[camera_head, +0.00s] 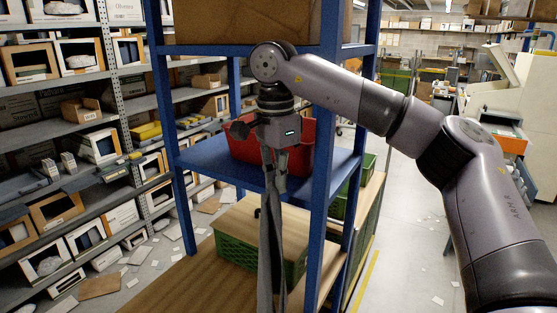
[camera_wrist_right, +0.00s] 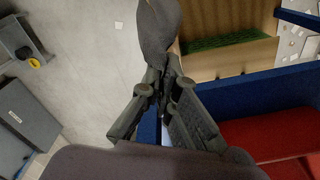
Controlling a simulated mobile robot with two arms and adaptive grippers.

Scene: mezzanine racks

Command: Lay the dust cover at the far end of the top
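The dust cover (camera_head: 272,235) is a long dark grey cloth that hangs in narrow folds from my right gripper (camera_head: 276,152). It also shows in the right wrist view (camera_wrist_right: 158,30), pinched between the fingertips of that gripper (camera_wrist_right: 168,78). The gripper points down in front of the blue rack's middle shelf, and the cloth hangs past the shelf's front edge. A wooden top (camera_head: 185,280) lies lower down, with a green crate (camera_head: 240,245) on it. The cloth's lower end is cut off by the picture's bottom edge. My left gripper is not in view.
A red bin (camera_head: 300,155) stands on the blue shelf (camera_head: 205,158), just behind my right gripper. A blue post (camera_head: 325,200) stands close to its right. A large cardboard box (camera_head: 250,22) sits above. Grey racks (camera_head: 125,90) line the left; papers litter the floor.

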